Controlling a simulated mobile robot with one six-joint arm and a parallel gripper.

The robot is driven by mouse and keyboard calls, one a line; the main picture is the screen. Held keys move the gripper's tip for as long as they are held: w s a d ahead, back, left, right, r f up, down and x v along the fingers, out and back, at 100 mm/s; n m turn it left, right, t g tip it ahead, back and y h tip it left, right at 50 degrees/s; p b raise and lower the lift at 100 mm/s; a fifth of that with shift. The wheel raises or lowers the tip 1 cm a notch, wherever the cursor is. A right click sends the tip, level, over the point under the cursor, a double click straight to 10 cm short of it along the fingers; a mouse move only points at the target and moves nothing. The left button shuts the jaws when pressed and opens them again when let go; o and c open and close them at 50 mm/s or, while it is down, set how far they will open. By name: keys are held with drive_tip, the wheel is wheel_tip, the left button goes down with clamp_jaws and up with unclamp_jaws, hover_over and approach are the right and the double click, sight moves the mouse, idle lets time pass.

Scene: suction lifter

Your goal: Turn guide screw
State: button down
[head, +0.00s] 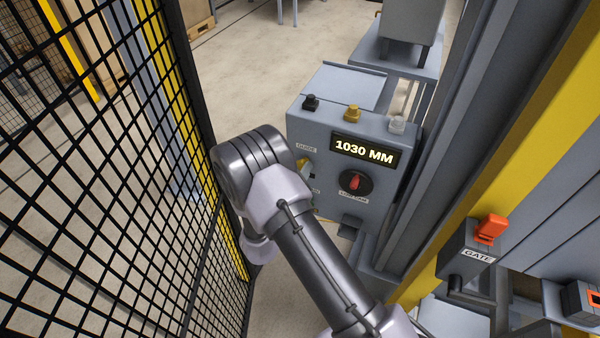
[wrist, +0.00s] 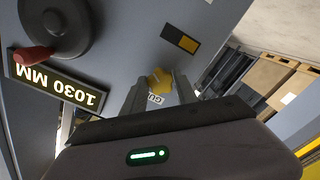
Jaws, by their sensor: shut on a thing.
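The guide screw is a yellow knob (wrist: 160,80) on the grey control box, seen in the wrist view between my fingertips. Part of the yellow knob (head: 302,163) also shows in the head view, just under the GUIDE label and mostly hidden behind my wrist. My gripper (wrist: 160,89) reaches to the box face with its two fingers on either side of the knob and is shut on it. The finger contact itself is small and partly hidden by the gripper body. In the head view my arm hides the gripper.
The control box (head: 318,123) carries a display (head: 364,151) reading 1030 MM, a red-handled rotary switch (head: 355,184) and several top buttons. A black mesh fence (head: 110,190) stands close on the left. A GATE box (head: 470,258) with an orange part is at right.

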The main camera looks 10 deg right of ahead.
drive_tip(key=m, duration=0.5)
drive_tip(key=shift+w, duration=0.1)
drive_tip(key=shift+m, duration=0.4)
drive_tip(key=shift+r, duration=0.1)
drive_tip(key=c, duration=1)
unclamp_jaws()
drive_tip(key=shift+o, duration=0.2)
